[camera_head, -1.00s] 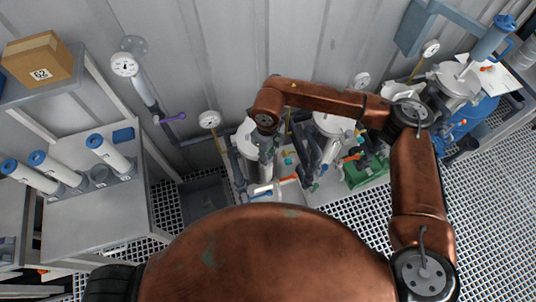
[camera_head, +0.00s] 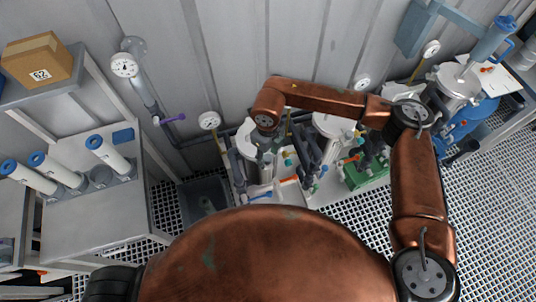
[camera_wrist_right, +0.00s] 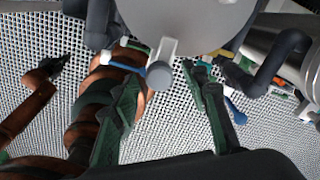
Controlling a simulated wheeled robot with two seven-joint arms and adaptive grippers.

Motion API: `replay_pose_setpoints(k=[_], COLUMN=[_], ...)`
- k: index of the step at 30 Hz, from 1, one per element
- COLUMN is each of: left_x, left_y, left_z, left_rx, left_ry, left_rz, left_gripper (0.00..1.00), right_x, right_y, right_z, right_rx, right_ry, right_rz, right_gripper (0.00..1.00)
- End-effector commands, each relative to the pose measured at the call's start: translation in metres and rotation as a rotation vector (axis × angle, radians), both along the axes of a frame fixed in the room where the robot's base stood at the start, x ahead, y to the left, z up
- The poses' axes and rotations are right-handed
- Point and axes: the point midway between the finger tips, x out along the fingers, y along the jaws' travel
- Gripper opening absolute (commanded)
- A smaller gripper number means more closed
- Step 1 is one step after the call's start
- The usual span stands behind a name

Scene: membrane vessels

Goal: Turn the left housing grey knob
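The left housing (camera_head: 252,137) is a pale upright cylinder in the head view, partly covered by my right wrist. The right housing (camera_head: 328,125) stands beside it. In the right wrist view, a grey housing body (camera_wrist_right: 190,22) fills the top, with a grey knob (camera_wrist_right: 160,74) on a short pale stem below it. My right gripper (camera_wrist_right: 168,85) has two green-black fingers, spread apart, one on each side of the knob, with visible gaps. At the left of that view, a copper arm ends in a small dark tip (camera_wrist_right: 54,66), perhaps my left gripper; its fingers are unclear.
A blue-tipped lever (camera_wrist_right: 234,112) and dark elbow pipes (camera_wrist_right: 278,62) lie close to the right finger. A green pump (camera_head: 366,174) stands right of the housings. A grey bin (camera_head: 204,197) is on the left, beside a bench (camera_head: 90,215) with white cartridges.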

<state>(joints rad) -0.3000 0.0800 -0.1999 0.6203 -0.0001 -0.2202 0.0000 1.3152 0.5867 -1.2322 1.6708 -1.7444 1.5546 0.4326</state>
Motion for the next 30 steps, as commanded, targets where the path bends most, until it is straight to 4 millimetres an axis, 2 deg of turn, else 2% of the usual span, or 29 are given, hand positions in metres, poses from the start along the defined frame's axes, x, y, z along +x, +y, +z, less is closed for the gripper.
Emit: replay_pose_setpoints(k=[6, 10, 21, 25, 30], left_x=[-0.002, -0.001, 0.0, 0.0, 0.0], left_y=[0.001, 0.001, 0.0, 0.0, 0.0], left_z=[0.0, 0.0, 0.0, 0.0, 0.0], left_rx=[0.001, 0.001, 0.0, 0.0, 0.0], left_ry=[0.001, 0.001, 0.0, 0.0, 0.0], left_rz=[0.001, 0.001, 0.0, 0.0, 0.0], left_gripper=[0.0, 0.0, 0.0, 0.0, 0.0], right_x=[0.0, 0.001, 0.001, 0.001, 0.0], right_y=[0.0, 0.0, 0.0, 0.0, 0.0], right_z=[0.001, 0.011, 0.084, 0.104, 0.118], right_rx=[-0.001, 0.001, 0.0, 0.0, 0.0], right_ry=[0.001, -0.002, -0.004, -0.002, 0.0], right_rz=[0.001, 0.001, 0.0, 0.0, 0.0], right_gripper=[0.42, 0.42, 0.42, 0.42, 0.42])
